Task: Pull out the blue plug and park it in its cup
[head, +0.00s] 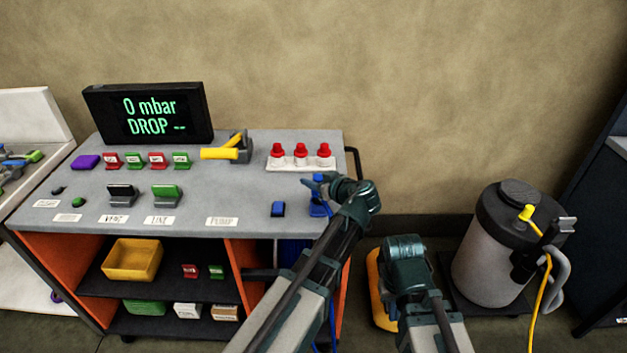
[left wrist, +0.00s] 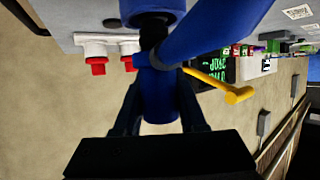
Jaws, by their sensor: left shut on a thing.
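My left gripper (head: 324,186) is at the right end of the grey bench top, shut on the blue plug (left wrist: 159,98). In the left wrist view the plug is between the two fingers (left wrist: 160,112), with a thick blue hose leaving its side. A black stem (left wrist: 153,36) runs from the plug to a blue fitting (left wrist: 152,8) at the bench; whether it is still seated there is hard to tell. In the head view blue parts (head: 318,209) show just below the gripper. My right gripper (head: 404,250) is low, right of the bench; its fingers are hidden.
A small blue block-like item (head: 278,209) sits left of the plug; whether it is a cup is unclear. A white rack with red caps (head: 300,149) stands behind. A yellow-handled lever (head: 220,153) is further left. The display (head: 150,115) reads "0 mbar DROP --". A grey canister (head: 490,255) stands right.

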